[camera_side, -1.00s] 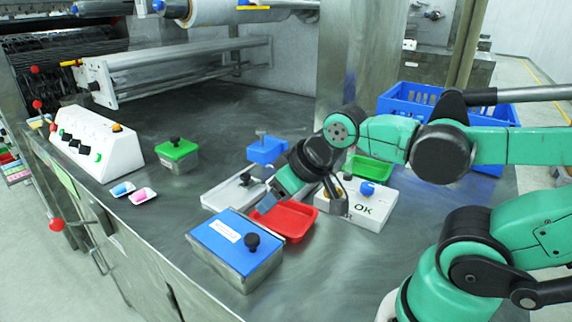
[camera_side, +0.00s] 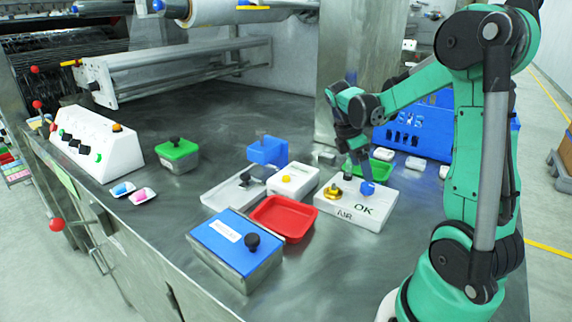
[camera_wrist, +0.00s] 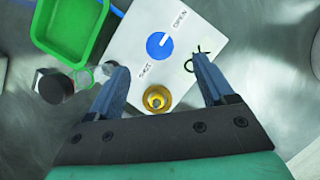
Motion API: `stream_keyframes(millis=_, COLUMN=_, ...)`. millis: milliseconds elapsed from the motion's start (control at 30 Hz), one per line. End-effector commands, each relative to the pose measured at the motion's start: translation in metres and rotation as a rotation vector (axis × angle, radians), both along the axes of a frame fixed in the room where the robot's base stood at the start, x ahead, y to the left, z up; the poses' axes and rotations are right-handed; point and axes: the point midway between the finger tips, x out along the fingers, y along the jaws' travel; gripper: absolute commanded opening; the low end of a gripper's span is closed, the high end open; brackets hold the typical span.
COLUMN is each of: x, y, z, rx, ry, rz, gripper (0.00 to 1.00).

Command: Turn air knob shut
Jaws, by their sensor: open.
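The air knob (camera_side: 367,188) is a round blue knob on top of a white box (camera_side: 340,214) marked AIR and OK. In the wrist view the blue knob (camera_wrist: 157,47) carries a white pointer mark that points up and right, toward the word OPEN. The word SHUT is printed below and left of it. My gripper (camera_side: 361,172) hangs over the box, close to the knob. In the wrist view my gripper (camera_wrist: 158,64) is open, with one finger on each side of the knob's line and nothing between them. Contact with the knob cannot be told.
A brass fitting (camera_side: 333,193) stands on the same box, left of the knob. A green tray (camera_side: 379,168) lies behind it. A blue crate (camera_side: 425,135) is behind.

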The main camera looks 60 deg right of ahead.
Motion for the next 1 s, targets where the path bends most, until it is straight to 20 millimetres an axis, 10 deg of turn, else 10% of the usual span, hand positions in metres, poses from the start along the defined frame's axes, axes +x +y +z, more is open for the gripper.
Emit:
stream_keyframes(millis=767, x=-0.014, y=-0.014, z=-0.049, rx=0.001, ry=0.001, rz=0.003, gripper=0.75)
stream_keyframes(millis=1000, x=-0.014, y=-0.014, z=-0.049, rx=0.001, ry=0.001, rz=0.003, gripper=0.07)
